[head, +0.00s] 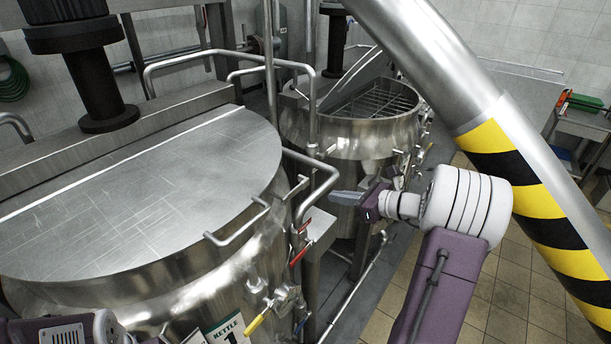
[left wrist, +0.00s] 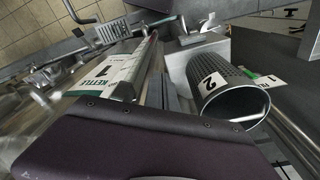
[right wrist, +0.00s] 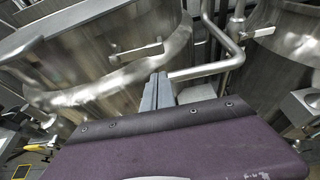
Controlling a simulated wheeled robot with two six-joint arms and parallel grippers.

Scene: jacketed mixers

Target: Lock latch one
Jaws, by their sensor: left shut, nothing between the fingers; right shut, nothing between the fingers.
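The near kettle (head: 180,262) is a steel drum with a closed flat lid (head: 150,180). A "KETTLE 1" label shows on its front (head: 228,330) and in the left wrist view (left wrist: 108,72). A bent metal handle (head: 238,224) stands out from the lid's right edge; a similar bar (right wrist: 137,49) shows in the right wrist view. I cannot tell which part is latch one. My right gripper (head: 345,198) is shut and empty, right of the kettle and apart from the handle; its fingers (right wrist: 157,92) show. My left gripper (left wrist: 170,90) is shut and empty near the label.
A bent pipe (head: 318,190) rises between the handle and my right gripper. Red-handled and yellow-handled valves (head: 258,318) sit on the kettle's side. A second kettle (head: 350,135) stands behind. A perforated cylinder marked 2 (left wrist: 230,97) is beside my left gripper. Tiled floor at right is clear.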

